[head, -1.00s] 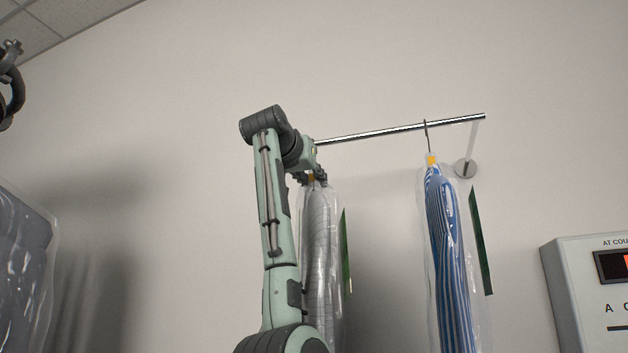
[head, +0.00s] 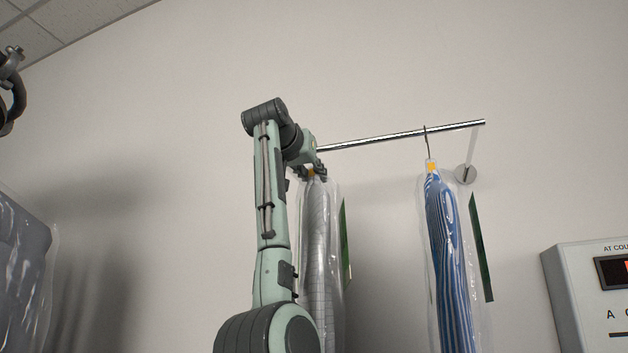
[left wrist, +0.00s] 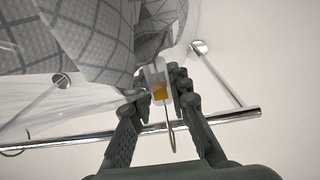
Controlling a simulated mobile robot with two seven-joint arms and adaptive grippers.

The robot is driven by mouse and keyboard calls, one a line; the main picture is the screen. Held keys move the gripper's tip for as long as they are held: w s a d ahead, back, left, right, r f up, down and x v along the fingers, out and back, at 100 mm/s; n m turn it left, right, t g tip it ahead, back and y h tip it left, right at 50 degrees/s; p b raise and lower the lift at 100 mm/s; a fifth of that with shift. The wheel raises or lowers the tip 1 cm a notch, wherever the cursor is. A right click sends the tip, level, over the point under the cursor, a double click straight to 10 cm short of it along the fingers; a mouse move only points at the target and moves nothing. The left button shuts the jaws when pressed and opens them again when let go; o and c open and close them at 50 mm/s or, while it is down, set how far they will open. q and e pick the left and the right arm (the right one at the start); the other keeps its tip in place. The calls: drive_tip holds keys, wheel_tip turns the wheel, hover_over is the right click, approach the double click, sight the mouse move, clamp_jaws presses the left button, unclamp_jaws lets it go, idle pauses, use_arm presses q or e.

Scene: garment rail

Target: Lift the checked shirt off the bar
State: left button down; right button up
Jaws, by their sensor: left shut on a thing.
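The checked shirt (head: 318,250) is grey, in a clear bag, and hangs upright below my left gripper (head: 316,172) in the head view. In the left wrist view its checked cloth (left wrist: 95,40) fills the upper left. My left gripper (left wrist: 156,92) is shut on the hanger's neck by an orange tag (left wrist: 159,91). The hanger's wire hook (left wrist: 171,132) reaches across the chrome bar (left wrist: 100,135); I cannot tell whether it touches it. In the head view my arm hides the hook and the near part of the bar (head: 390,136). My right gripper is out of view.
A blue striped shirt (head: 448,250) in a clear bag hangs further right on the bar. A wall mount (head: 466,174) holds the bar. A grey box with a display (head: 590,290) is at lower right. A dark bagged garment (head: 22,265) is at the left edge.

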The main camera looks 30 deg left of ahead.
use_arm(q)
drive_tip(key=shift+r, duration=0.4)
drive_tip(key=shift+s, duration=0.1)
drive_tip(key=shift+b+v, duration=1.1)
drive_tip(key=shift+v, duration=0.85)
drive_tip(key=b+v, duration=0.1)
drive_tip(key=v, duration=0.2)
